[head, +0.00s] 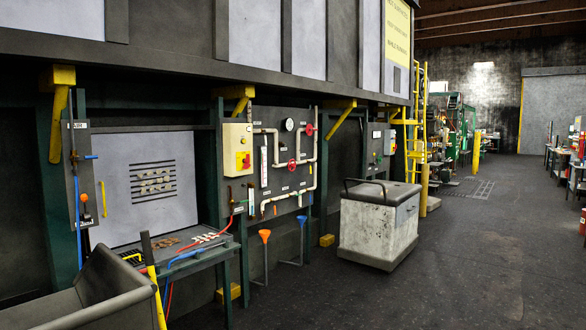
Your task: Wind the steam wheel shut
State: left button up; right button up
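Two red handwheels are on the pipes of a dark wall panel (278,185) left of centre. The upper red wheel (309,129) is on the right pipe run, right of a round white gauge (289,125). The lower red wheel (291,165) is on a horizontal pipe below it. Small labels sit on the panel, but they are too small to read, so I cannot tell which wheel is the steam wheel or how far either is turned. Neither of my grippers is in view.
A dirty white bin (379,225) stands on the floor right of the panel. Orange (265,237) and blue (301,221) funnel-topped stands are below the panel. A grey cart (90,290) fills the lower left.

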aim_at(294, 165)
jog(key=i+l+z, duration=0.15)
jog(key=i, duration=0.15)
jog(key=i+l+z, duration=0.2)
jog(key=i+j+z, duration=0.1)
jog(key=i+z, duration=0.25)
jog(key=i, duration=4.45)
jog(key=i+u, duration=0.25)
jog(key=i, duration=0.45)
jog(key=i+l+u, duration=0.2)
jog(key=i, duration=0.45)
jog(key=i+l+u, duration=0.25)
jog(key=i+u, duration=0.15)
jog(key=i+l+u, duration=0.35)
jog(key=i, duration=0.1)
